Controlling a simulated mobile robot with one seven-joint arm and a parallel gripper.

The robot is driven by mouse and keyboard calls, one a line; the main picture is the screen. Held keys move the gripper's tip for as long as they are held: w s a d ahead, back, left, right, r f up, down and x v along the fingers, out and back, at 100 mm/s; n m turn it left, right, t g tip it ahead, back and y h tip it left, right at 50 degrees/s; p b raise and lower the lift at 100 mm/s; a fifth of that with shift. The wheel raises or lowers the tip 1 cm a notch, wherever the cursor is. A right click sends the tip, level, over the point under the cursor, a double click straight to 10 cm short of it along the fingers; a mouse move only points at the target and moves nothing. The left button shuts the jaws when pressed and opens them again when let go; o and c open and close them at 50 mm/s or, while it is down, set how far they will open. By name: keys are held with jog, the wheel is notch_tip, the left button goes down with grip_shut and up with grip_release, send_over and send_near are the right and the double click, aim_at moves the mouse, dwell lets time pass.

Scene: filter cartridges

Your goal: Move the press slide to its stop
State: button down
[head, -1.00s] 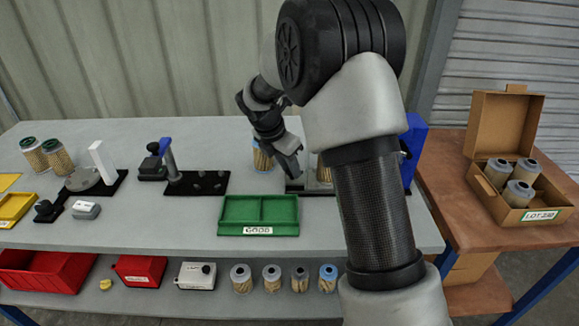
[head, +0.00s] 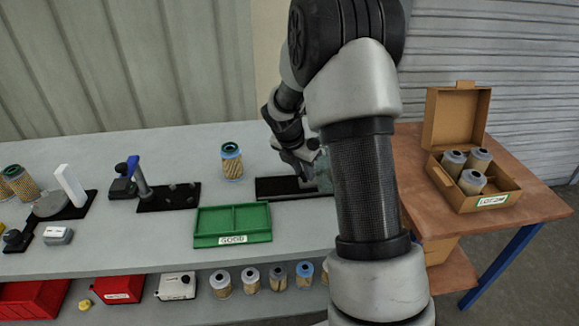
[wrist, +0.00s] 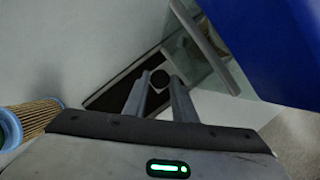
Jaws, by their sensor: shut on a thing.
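My gripper (head: 308,165) is over the right part of a black track (head: 275,187) on the bench. In the wrist view my gripper (wrist: 158,88) has its two fingers closed around a round black knob (wrist: 160,78), which looks like the handle of the press slide. The dark track (wrist: 118,84) lies under it. A clear panel (wrist: 200,70) stands just past the knob, and the blue press body (wrist: 265,45) fills the upper right. In the head view my arm hides most of the press.
A green tray (head: 232,226) lies in front. A carton of cartridges (head: 465,175) sits right.

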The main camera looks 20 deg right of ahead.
jog(key=shift+d, duration=0.3)
jog(key=c, duration=1.7)
grip_release()
jog(key=shift+s+d, duration=0.1)
jog(key=shift+c, duration=0.2)
jog(key=w+a+b, duration=0.1)
jog(key=a, duration=0.3)
jog(key=a+b, duration=0.2)
jog(key=a, duration=0.2)
jog(key=w+a+b, duration=0.1)
jog(key=a+b, duration=0.1)
jog(key=a, duration=0.2)
jog(key=shift+w+a+f, duration=0.15)
jog(key=shift+w+a, duration=0.2)
jog(key=shift+a, duration=0.05)
jog(key=shift+a+r, duration=0.5)
jog(key=shift+a, duration=0.1)
jog(key=p+v, duration=0.4)
jog(key=v, duration=1.3)
jog(key=s+d+r+m+p, duration=0.3)
jog(key=s+r+m+p, duration=0.1)
jog(key=s+r+m, duration=0.3)
jog(key=shift+s+r+t+y, duration=0.4)
jog(key=shift+s+r, duration=0.65)
jog(key=shift+r, duration=0.3)
